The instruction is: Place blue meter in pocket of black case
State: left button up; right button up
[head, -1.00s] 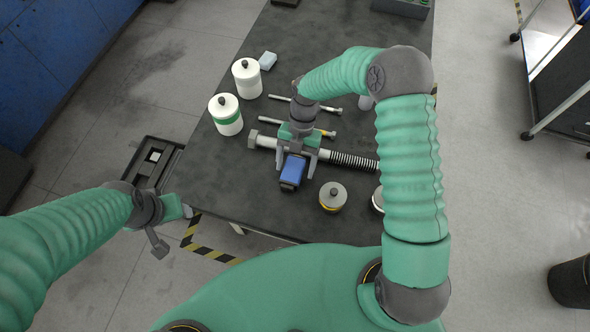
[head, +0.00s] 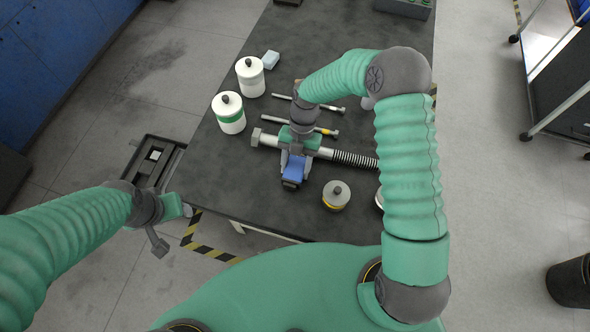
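The blue meter (head: 295,169) lies on the dark table below my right wrist. My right gripper (head: 295,173) has one finger on each side of the meter, close against it, and appears shut on it. The gripper body hides the meter's far end. The black case (head: 178,158) is at the left, beside the table's left edge, with a small white item in it. Its near part is partly hidden behind my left wrist. My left gripper (head: 173,231) is open and empty, in front of the case and off the table.
A large bolt (head: 262,138), a spring (head: 355,159) and thin rods (head: 325,131) lie around my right gripper. A round-topped canister (head: 336,195) stands close at its right.

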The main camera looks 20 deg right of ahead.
jog(key=c, duration=0.5)
jog(key=shift+c, duration=1.2)
jog(key=shift+d, duration=0.25)
grip_shut()
